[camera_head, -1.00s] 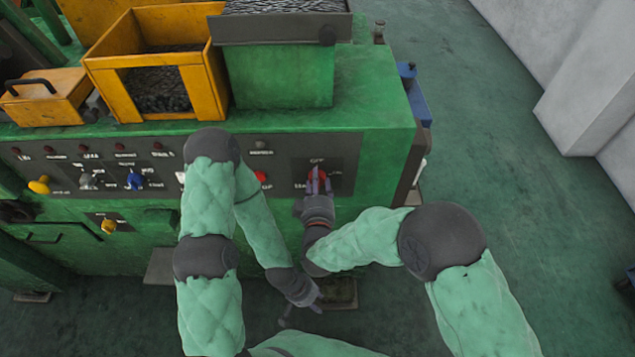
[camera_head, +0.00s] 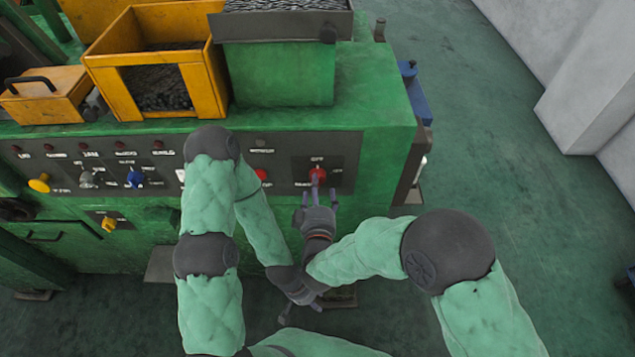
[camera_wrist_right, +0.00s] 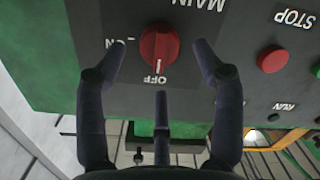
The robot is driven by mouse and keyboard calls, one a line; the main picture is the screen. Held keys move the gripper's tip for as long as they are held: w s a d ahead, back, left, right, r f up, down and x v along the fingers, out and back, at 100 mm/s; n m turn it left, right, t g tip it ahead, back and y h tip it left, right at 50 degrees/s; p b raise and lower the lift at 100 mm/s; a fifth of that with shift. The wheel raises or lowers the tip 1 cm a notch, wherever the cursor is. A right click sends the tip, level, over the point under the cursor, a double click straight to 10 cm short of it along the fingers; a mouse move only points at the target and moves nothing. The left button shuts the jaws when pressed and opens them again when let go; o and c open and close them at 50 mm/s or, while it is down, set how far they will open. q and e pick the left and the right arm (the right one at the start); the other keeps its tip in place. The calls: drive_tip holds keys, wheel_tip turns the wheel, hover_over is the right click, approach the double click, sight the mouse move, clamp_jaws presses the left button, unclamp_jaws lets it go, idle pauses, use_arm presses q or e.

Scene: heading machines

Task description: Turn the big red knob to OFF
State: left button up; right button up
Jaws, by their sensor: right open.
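The big red knob (camera_head: 317,173) sits on a dark panel at the right end of the green machine. In the right wrist view the knob (camera_wrist_right: 158,47) shows upside down, its white mark pointing to the OFF label (camera_wrist_right: 154,80). My right gripper (camera_head: 319,196) is open just in front of and below the knob, apart from it.
A red STOP button (camera_wrist_right: 272,59) is beside the knob's panel. Yellow (camera_head: 39,184) and blue (camera_head: 135,179) knobs are further left. Yellow bins (camera_head: 195,85) stand on the machine. The floor to the right (camera_head: 500,190) is clear.

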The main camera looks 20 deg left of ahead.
drive_tip(key=v, duration=0.8)
idle(0.4)
drive_tip(key=w+d+f+m+g+h, duration=0.1)
drive_tip(key=d+f+m+g, duration=0.25)
drive_tip(key=d+f, duration=0.4)
drive_tip(key=w+d+f+m+g+h, duration=0.1)
drive_tip(key=d+f+m+g, duration=0.3)
drive_tip(key=f, duration=0.7)
drive_tip(key=s+d+f+m+g+y, duration=0.1)
drive_tip(key=s+d+f+m+g, duration=0.5)
drive_tip(key=s, duration=0.7)
drive_tip(key=d+f+g, duration=0.2)
drive_tip(key=d+f, duration=0.2)
drive_tip(key=f, duration=0.1)
drive_tip(key=shift+s+f, duration=0.15)
drive_tip(key=shift+s, duration=0.15)
